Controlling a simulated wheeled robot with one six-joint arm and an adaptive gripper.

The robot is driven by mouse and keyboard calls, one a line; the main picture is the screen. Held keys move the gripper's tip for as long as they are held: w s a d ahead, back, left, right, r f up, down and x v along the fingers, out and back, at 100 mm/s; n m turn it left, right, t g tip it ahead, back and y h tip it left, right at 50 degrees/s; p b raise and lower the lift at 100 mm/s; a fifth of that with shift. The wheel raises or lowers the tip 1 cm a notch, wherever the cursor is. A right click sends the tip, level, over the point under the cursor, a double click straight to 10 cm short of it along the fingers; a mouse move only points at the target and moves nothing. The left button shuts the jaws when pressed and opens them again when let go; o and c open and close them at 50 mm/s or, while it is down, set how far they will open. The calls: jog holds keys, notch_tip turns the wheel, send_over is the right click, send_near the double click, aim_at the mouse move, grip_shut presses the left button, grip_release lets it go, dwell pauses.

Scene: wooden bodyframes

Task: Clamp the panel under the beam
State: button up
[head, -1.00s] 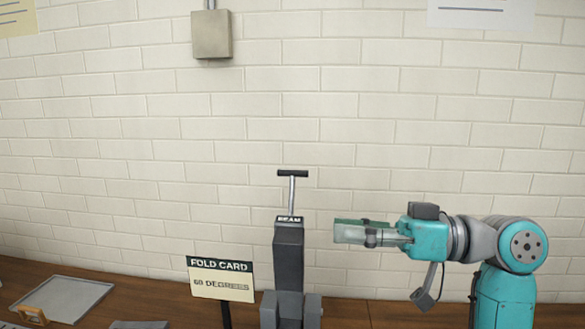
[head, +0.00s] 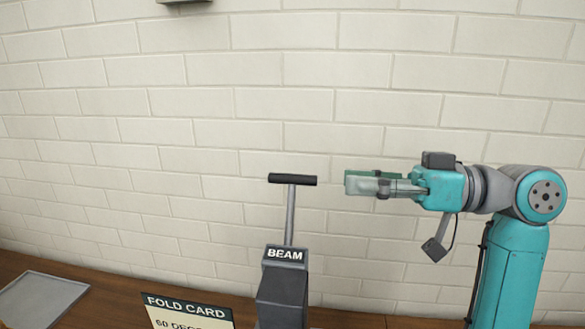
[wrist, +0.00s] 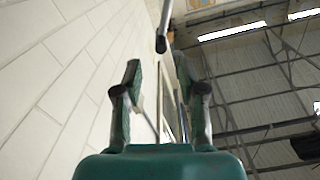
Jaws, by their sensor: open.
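The beam (head: 282,300) is a dark grey upright body with a black BEAM label, low in the middle of the head view. A T-handle (head: 292,180) with a black crossbar and grey rod rises from it. My gripper (head: 349,183) points left, at about the crossbar's picture height and to its right, with a visible gap. In the wrist view the two fingers (wrist: 160,84) are apart with nothing between them, and a dark-ended bar (wrist: 161,44) shows beyond them. I cannot clearly identify the panel; the beam's lower part is out of frame.
A fold card sign (head: 187,310) reading 60 degrees stands left of the beam, partly cut off. A flat grey tray or sheet (head: 42,297) lies on the wooden bench (head: 110,290) at far left. A white brick wall (head: 200,120) is behind.

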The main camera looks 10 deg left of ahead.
aim_at(269, 176)
jog(key=a, duration=1)
jog(key=shift+w+a, duration=0.15)
grip_shut()
